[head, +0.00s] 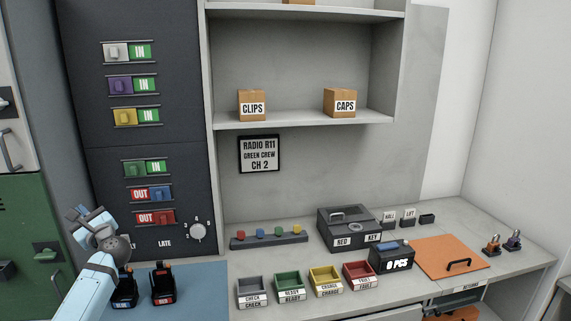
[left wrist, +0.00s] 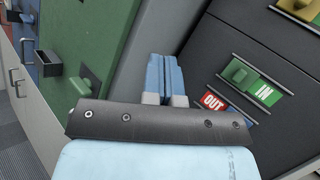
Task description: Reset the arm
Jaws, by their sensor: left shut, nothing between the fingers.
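My left gripper (head: 90,222) is at the lower left of the head view, raised in front of the dark panel's left edge, above the blue mat. In the left wrist view its two blue fingers (left wrist: 165,80) are together with nothing between them. The dark panel (head: 150,65) carries several sliders; the upper ones show green IN labels, and the blue and red sliders (head: 155,217) show red OUT labels. The fingers appear apart from the panel and its sliders. My right gripper is in neither view.
Coloured bins (head: 289,286), a dark key box (head: 345,228) and an orange board (head: 440,256) occupy the counter. A green cabinet (head: 25,240) stands at the left.

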